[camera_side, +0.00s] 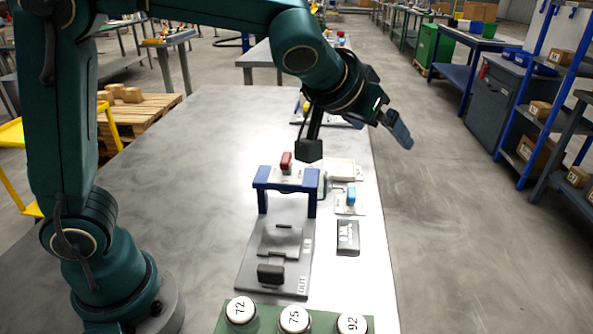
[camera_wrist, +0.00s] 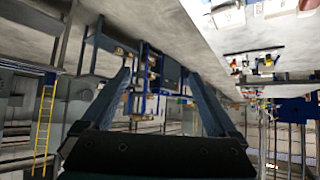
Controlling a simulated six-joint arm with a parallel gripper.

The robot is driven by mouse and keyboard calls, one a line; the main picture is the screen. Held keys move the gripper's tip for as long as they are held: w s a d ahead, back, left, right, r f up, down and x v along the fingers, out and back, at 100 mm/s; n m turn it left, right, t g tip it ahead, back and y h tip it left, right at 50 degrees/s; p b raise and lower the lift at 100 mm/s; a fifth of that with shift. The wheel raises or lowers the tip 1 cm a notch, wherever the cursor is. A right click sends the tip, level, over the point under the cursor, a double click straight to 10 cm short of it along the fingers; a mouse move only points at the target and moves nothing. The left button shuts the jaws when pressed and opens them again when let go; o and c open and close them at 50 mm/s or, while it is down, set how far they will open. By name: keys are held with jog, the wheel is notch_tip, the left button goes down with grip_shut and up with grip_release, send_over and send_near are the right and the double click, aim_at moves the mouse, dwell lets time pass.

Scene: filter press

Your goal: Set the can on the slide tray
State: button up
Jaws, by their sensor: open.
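Three round, white-topped cans stand in a row on a green holder at the bottom edge of the side view, marked 72 (camera_side: 241,310), 75 (camera_side: 294,319) and 92 (camera_side: 352,324). The grey slide tray (camera_side: 273,243) lies on a base plate in front of the blue press frame (camera_side: 260,182), with a dark handle (camera_side: 270,273) at its near end. No can is on it. My gripper (camera_side: 404,139) is high beyond the press, to its right, pointing away from the cans. In the wrist view my gripper (camera_wrist: 158,74) has its fingers wide apart, with nothing between them.
A red switch (camera_side: 286,161) is on top of the press. A blue switch (camera_side: 351,194) and a dark labelled block (camera_side: 347,237) lie to its right. The table (camera_side: 180,185) is clear left of the press. Its right edge runs close beside these fixtures.

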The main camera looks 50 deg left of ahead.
jog(key=s+d+f+n+g, duration=0.1)
jog(key=s+d+f+g, duration=0.15)
jog(key=s, duration=0.25)
jog(key=s+d+f+g, duration=0.1)
jog(key=s+g, duration=0.2)
jog(key=s, duration=0.2)
jog(key=g, duration=0.4)
send_over(292, 320)
jog(key=shift+g+h, duration=0.25)
jog(key=shift+h, duration=0.15)
notch_tip(292, 320, down, 11)
jog(key=shift+f, duration=3.05)
grip_shut()
